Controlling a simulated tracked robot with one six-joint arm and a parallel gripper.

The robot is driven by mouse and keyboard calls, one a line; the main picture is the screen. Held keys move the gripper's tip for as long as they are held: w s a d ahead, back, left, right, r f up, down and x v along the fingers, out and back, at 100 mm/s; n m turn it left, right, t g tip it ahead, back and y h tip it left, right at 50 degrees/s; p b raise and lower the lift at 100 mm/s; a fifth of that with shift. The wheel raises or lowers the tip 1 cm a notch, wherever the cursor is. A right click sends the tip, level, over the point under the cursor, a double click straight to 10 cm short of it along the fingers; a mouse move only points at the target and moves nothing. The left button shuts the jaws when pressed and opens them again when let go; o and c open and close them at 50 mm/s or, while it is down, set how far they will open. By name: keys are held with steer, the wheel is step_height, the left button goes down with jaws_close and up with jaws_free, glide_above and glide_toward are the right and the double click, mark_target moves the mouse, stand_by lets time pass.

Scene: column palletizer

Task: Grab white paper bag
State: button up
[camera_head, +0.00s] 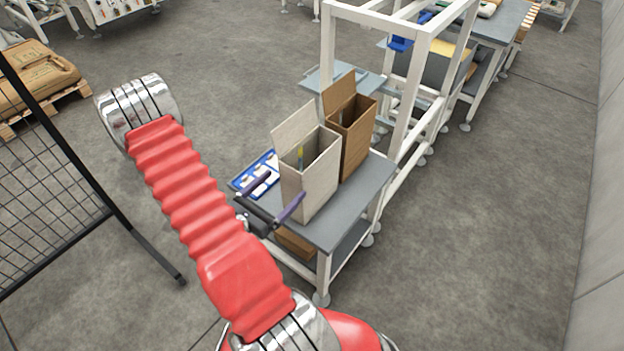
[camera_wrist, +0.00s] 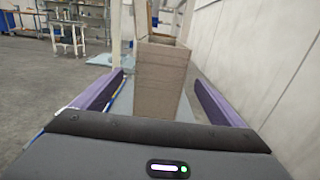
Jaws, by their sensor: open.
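The white paper bag (camera_head: 309,180) looks like a pale upright box with a raised flap, on the grey table (camera_head: 357,207). A thin item with a yellow tip stands inside it. My gripper (camera_head: 272,192) is open at the bag's near left side, with its purple fingers pointing toward it. In the wrist view the bag (camera_wrist: 160,82) shows greyish-brown between the two spread fingers of my gripper (camera_wrist: 160,95). I cannot tell whether either finger touches the bag.
A brown box-like bag (camera_head: 357,137) stands right behind the white one. A blue tray (camera_head: 243,181) with white items lies left of the bag. A white frame (camera_head: 411,110) rises behind the table. A black mesh fence (camera_head: 50,190) stands at left. Open floor lies at right.

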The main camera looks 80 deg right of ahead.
mark_target(311, 177)
steer(key=shift+d, duration=0.1)
steer(key=x, duration=0.8)
steer(key=shift+s+d, duration=0.15)
steer(key=shift+s, duration=0.05)
steer(key=x, duration=0.5)
steer(key=shift+s+r, duration=0.1)
stand_by(0.4)
steer(key=shift+c, duration=0.4)
steer(key=c, duration=1.4)
